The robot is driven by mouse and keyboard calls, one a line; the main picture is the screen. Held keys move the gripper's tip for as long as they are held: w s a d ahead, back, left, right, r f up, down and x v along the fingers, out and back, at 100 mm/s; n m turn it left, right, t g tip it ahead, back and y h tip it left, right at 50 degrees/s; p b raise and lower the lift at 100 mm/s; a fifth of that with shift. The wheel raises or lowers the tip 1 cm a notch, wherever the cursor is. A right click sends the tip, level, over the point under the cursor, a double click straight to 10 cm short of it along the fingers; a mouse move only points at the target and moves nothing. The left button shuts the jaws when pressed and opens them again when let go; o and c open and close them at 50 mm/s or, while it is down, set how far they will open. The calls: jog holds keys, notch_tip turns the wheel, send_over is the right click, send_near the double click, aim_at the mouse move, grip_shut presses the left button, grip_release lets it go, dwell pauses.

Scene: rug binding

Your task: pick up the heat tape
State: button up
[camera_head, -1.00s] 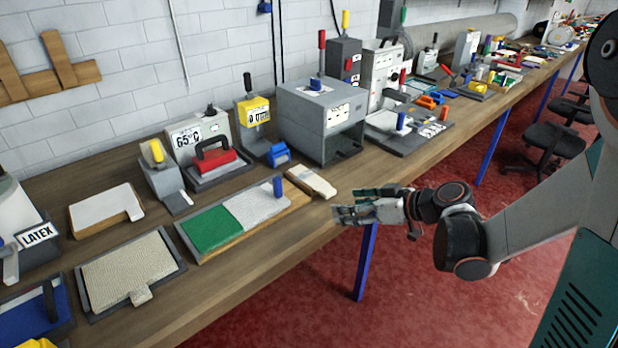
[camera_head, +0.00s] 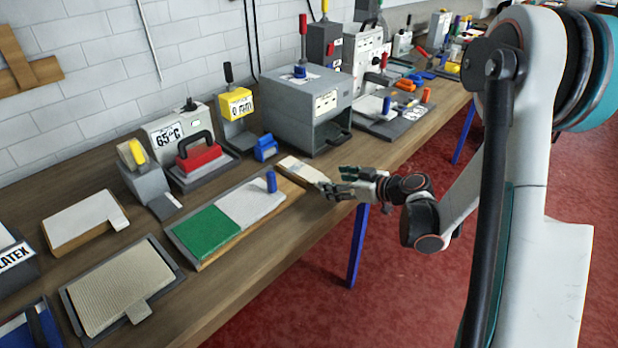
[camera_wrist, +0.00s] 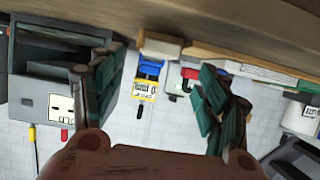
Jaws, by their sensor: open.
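A pale flat strip (camera_head: 303,171) with a wooden-looking edge lies at the table's front edge, right of the green and grey board. It may be the heat tape; no label on it is readable. In the wrist view, which is upside down, the pale strip (camera_wrist: 160,44) shows end-on between the fingers. My gripper (camera_head: 340,181) is open and empty, just right of the strip's near end, with its fingers toward it. In the wrist view my gripper (camera_wrist: 160,62) has its two fingers wide apart. I cannot tell whether a finger touches the strip.
The green and grey board (camera_head: 207,233) with a blue knob lies left of the strip. Open floor lies before the table.

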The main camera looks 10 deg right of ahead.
aim_at(321, 179)
jog(key=b+x, duration=0.2)
jog(key=x, duration=0.3)
jog(key=shift+f, duration=0.2)
jog(key=shift+w+a+f, duration=0.1)
jog(key=shift+w+a, duration=0.05)
jog(key=shift+w, duration=0.2)
jog(key=shift+c, duration=0.5)
jog(key=c, duration=1.1)
